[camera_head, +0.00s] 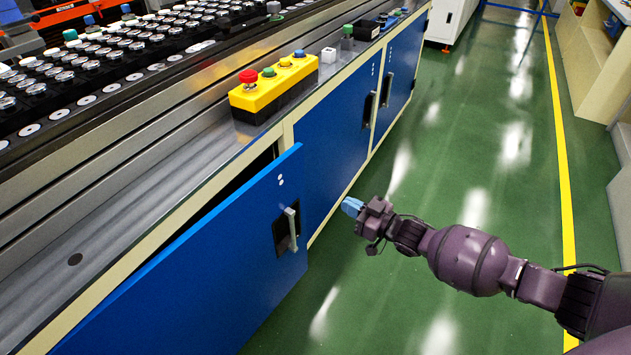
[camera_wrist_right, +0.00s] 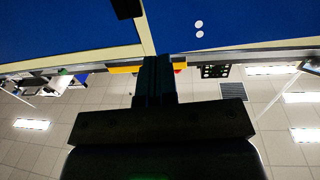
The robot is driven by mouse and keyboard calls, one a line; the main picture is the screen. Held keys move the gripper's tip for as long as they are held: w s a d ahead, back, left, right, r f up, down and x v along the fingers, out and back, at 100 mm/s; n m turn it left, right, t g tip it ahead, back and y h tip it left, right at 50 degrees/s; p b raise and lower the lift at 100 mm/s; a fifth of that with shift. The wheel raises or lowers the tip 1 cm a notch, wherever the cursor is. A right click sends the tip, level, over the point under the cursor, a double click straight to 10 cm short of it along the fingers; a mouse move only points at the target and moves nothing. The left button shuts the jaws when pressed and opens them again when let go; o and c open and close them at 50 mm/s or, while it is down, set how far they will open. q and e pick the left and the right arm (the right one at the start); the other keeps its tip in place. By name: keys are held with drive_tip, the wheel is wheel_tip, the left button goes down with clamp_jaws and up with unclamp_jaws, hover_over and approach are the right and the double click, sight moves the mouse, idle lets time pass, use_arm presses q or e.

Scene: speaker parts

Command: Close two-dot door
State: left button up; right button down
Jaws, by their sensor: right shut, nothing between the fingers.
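The blue door with two white dots (camera_head: 240,235) stands ajar in the head view, its right edge swung out from the cabinet and a dark gap along its top. A light bar handle (camera_head: 291,228) sits in a dark recess near that edge. My right gripper (camera_head: 350,206) has light blue fingertips and is shut and empty, to the right of the door's free edge and apart from the handle. In the right wrist view, a blue panel with two white dots (camera_wrist_right: 230,25) shows at upper right, beyond my dark gripper (camera_wrist_right: 155,65). My left gripper is not in view.
Closed blue doors (camera_head: 335,110) continue along the cabinet to the back. A yellow button box (camera_head: 272,88) with a red button stands on the ledge above. The green floor (camera_head: 480,130) to the right is clear.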

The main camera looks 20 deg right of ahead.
sight(298, 179)
drive_tip(key=b+x, duration=0.2)
drive_tip(key=x, duration=1)
drive_tip(key=shift+a+f+b, duration=0.1)
drive_tip(key=shift+a+b, duration=0.05)
drive_tip(key=shift+b, duration=0.2)
drive_tip(key=shift+w+a, duration=0.35)
drive_tip(key=shift+w, duration=0.25)
drive_tip(key=shift+w+a+r, duration=0.1)
drive_tip(key=shift+w+r, duration=0.1)
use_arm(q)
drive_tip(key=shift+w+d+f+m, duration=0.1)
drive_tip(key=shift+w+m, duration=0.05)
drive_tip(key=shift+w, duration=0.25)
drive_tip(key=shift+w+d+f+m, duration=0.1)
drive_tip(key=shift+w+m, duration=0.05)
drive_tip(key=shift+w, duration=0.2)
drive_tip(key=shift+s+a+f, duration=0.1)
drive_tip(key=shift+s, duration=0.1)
use_arm(e)
drive_tip(key=shift+w, duration=0.1)
